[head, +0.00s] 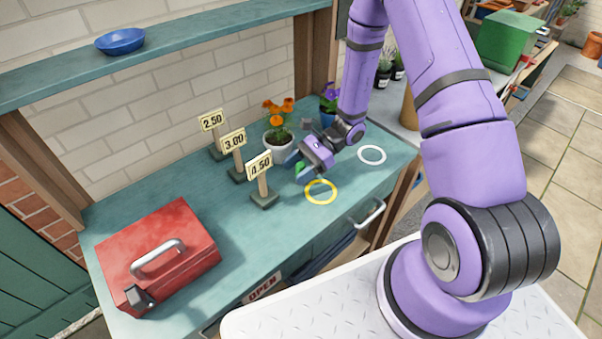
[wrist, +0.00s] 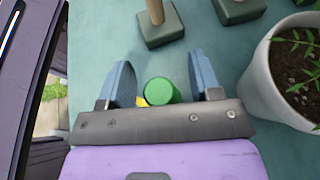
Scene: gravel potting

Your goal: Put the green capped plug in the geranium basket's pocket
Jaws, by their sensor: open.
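The green capped plug (head: 299,167) is at the bench top beside my gripper in the head view. In the wrist view its round green cap (wrist: 162,91) lies between my two blue fingers, with a gap on each side. My gripper (head: 296,166) is open and low over the bench; it also shows in the wrist view (wrist: 163,78). A small yellow patch shows beside the cap; I cannot tell what it belongs to. I cannot make out a geranium basket or its pocket in either view.
A white pot (head: 278,143) with orange flowers stands close behind my gripper. Price signs (head: 262,180) stand to the left. A yellow ring (head: 321,192) and a white ring (head: 372,155) mark the bench. A red toolbox (head: 160,250) sits at the left.

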